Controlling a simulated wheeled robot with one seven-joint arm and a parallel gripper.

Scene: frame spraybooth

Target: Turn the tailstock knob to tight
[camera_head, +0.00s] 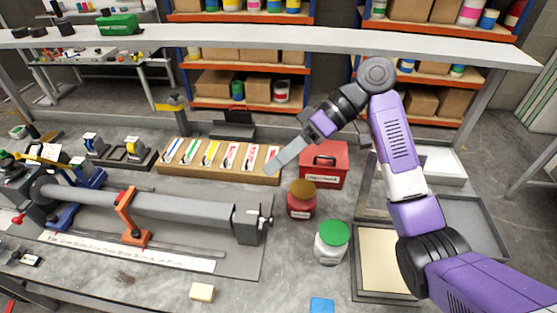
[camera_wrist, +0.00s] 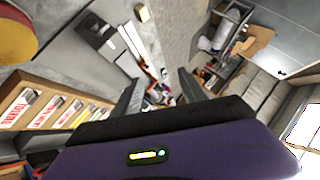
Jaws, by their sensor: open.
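The tailstock (camera_head: 249,223) is a grey block at the right end of a long grey tube (camera_head: 180,207) in the head view. Its small knob (camera_head: 267,220) sticks out on the block's right side. The knob's setting is too small to read. My gripper (camera_head: 272,168) is open and empty, above and behind the tailstock, near the right end of the label rack. It touches neither tailstock nor knob. In the wrist view my gripper's two fingers (camera_wrist: 158,90) stand apart, and the tailstock's dark block (camera_wrist: 92,30) seems to lie at upper left.
A wooden rack (camera_head: 220,163) of coloured labels lies behind the tube. A red box (camera_head: 325,165), a brown-lidded red jar (camera_head: 301,200) and a green-lidded jar (camera_head: 331,243) stand right of the tailstock. An orange support (camera_head: 132,219) holds the tube.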

